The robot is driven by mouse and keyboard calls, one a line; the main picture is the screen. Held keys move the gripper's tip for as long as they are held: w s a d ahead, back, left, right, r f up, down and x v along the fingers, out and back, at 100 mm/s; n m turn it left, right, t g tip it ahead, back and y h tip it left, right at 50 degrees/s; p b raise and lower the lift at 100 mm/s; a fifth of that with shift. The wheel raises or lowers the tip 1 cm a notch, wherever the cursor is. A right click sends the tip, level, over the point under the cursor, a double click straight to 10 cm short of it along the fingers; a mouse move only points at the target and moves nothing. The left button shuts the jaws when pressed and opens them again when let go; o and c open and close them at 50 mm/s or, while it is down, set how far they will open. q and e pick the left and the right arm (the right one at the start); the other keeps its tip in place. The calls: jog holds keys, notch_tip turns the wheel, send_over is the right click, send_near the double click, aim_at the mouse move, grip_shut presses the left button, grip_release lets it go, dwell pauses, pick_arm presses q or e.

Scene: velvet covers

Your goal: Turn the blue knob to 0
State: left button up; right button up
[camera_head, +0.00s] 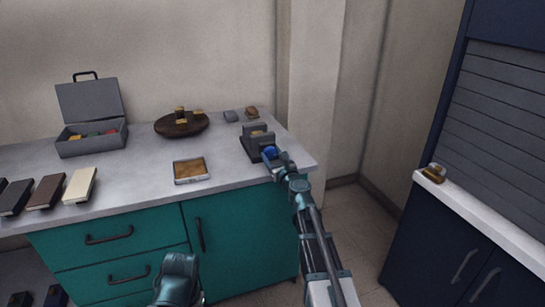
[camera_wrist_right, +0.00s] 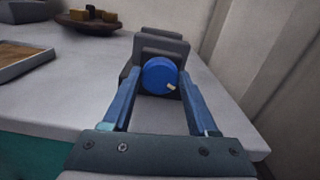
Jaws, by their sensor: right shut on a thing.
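The blue knob (camera_wrist_right: 160,76) is on the front of a dark grey device (camera_head: 254,143) near the right end of the counter. It is round with a pale mark at its lower right in the right wrist view. My right gripper (camera_wrist_right: 158,90) is shut on the knob, with one blue finger on each side of it. In the head view the right gripper (camera_head: 273,155) reaches the knob from the front and partly covers it. My left arm (camera_head: 178,278) shows at the bottom of the head view; its fingertips are not visible. No readable scale shows around the knob.
The counter (camera_head: 235,185) also holds an open grey toolbox (camera_head: 90,140), a dark oval bowl (camera_head: 170,127), a small tray (camera_head: 190,180) and several books (camera_head: 80,185). A wall column stands behind the device. A navy cabinet (camera_head: 440,240) is at the right.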

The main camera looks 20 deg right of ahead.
jog(key=n, duration=0.5)
jog(key=shift+a, duration=0.1)
jog(key=n, duration=0.5)
jog(key=shift+n, duration=0.4)
jog(key=n, duration=0.5)
jog(key=shift+f, duration=0.1)
jog(key=shift+n, duration=2.4)
jog(key=shift+s, duration=0.1)
jog(key=shift+a, duration=0.1)
jog(key=o, duration=1.4)
jog(key=shift+c, duration=0.2)
